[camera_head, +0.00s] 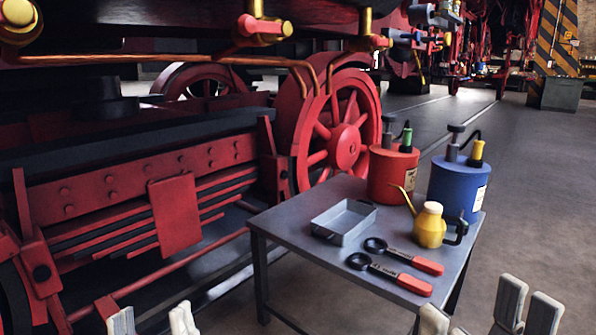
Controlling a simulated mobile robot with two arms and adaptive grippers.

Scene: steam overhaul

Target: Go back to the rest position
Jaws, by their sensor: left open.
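My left gripper (151,321) shows at the bottom left edge. Only the tips of its pale fingers are in view, standing apart with nothing between them. My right gripper (483,312) shows at the bottom right, in front of the table's right side. Its pale fingers point up and stand apart, with nothing seen between them. The lower parts of both grippers and both arms are cut off by the frame's lower edge. Both grippers are apart from the things on the grey table (290,222).
The table holds a metal tray (344,222), two red-handled wrenches (402,275), a yellow oil can (429,226), a red canister (391,176) and a blue canister (457,187). A red locomotive wheel (345,145) and frame stand behind and left. Floor (535,190) is clear at right.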

